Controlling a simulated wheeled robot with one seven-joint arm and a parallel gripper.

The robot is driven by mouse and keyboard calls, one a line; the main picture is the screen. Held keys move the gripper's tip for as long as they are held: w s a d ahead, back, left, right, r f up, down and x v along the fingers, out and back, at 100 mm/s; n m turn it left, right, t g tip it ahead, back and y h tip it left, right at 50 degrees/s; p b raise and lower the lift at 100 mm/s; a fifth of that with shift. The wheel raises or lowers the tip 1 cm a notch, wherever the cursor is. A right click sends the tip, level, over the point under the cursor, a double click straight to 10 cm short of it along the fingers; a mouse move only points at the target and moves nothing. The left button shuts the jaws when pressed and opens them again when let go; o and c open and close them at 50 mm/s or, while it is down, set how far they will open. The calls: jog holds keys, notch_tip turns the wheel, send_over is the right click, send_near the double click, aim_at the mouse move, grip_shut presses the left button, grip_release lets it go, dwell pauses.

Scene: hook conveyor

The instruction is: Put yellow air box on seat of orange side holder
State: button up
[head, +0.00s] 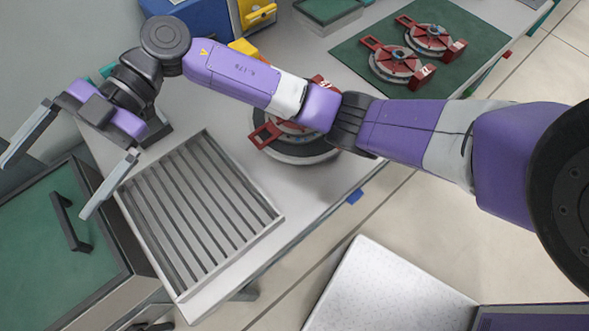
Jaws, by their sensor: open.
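My gripper (45,188) is at the left of the head view, fingers spread wide and nothing between them. It hangs past the left side of the slotted grey tray, above the green-topped cabinet. A yellow block (243,47) shows partly behind my arm near the back of the table; I cannot tell whether it is the air box. A red-orange holder with a round base (268,134) sits on a dark round plate at mid-table. My arm crosses over it and hides much of it, and its seat cannot be made out.
The slotted tray (255,203) lies at the table's front left. Two more red holders, one nearer (393,64) and one farther (430,38), sit on a green mat (483,42). A blue bin (200,17) and a yellow bin (238,15) stand at the back. A green-topped cabinet (35,235) is lower left.

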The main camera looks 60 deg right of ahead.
jog(key=s+a+r+t+y, duration=0.2)
jog(key=s+a+r+y, duration=0.25)
jog(key=r+y, duration=0.2)
jog(key=s+d+r+m+t+y, duration=0.2)
jog(key=s+d+m+t, duration=0.2)
jog(key=m+t, duration=0.65)
jog(key=s+d+f+m+t+h, duration=0.1)
jog(key=s+d+f+m+h, duration=0.6)
jog(key=s+d+f+h, duration=0.3)
jog(key=s+d+f+m+t+h, duration=0.2)
jog(key=s+d+f+m+h, duration=0.5)
jog(key=s+d+f+h, duration=0.4)
jog(key=s+f+h, duration=0.1)
jog(key=s+h, duration=0.3)
jog(key=shift+s, duration=0.3)
jog(key=shift+f, duration=0.1)
